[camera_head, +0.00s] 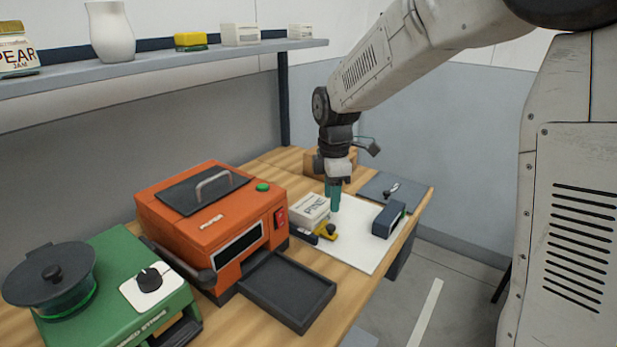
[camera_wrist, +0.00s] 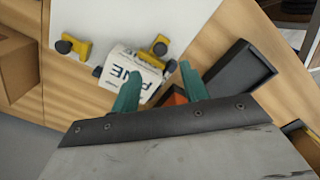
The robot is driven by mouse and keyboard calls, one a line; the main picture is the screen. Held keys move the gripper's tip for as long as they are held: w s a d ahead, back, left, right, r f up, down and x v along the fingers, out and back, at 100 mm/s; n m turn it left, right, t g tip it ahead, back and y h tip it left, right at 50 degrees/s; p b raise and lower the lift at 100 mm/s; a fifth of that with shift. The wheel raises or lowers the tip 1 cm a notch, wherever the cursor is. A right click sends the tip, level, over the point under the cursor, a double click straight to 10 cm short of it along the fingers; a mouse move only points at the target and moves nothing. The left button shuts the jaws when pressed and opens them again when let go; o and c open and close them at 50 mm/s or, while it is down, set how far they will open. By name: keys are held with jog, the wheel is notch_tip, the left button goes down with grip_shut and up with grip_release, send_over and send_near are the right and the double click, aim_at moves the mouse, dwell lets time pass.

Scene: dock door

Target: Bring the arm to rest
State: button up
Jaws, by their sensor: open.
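My arm reaches in from the upper right in the head view, and my gripper (camera_head: 335,197) points down above the white board (camera_head: 352,245) on the bench. In the wrist view the two teal fingers of my gripper (camera_wrist: 160,92) stand apart with nothing held between them. A white box lettered "PINE" (camera_head: 309,207) sits on the board just left of the gripper. It also shows beyond the fingers in the wrist view (camera_wrist: 133,72). I cannot tell the exact height of the fingertips above the board.
An orange machine (camera_head: 205,228) with a dark tray (camera_head: 287,290) stands left of the board. A yellow and black clamp (camera_head: 326,231) and a dark blue block (camera_head: 388,220) are on the board. A shelf (camera_head: 160,68) with several items runs above. A green machine (camera_head: 110,265) stands at the left.

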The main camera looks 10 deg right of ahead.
jog(key=shift+m, duration=0.4)
jog(key=s+d+r+m, duration=0.2)
jog(key=s+m, duration=0.3)
jog(key=s, duration=0.5)
jog(key=s+d+r+m+t, duration=0.1)
jog(key=s+m, duration=0.4)
jog(key=s, duration=0.6)
jog(key=s+d+r+m, duration=0.2)
jog(key=s+r+m, duration=0.2)
jog(key=s, duration=0.6)
jog(key=shift+s+d+r+m, duration=0.2)
jog(key=shift+d+r+m, duration=0.2)
jog(key=shift+m, duration=0.7)
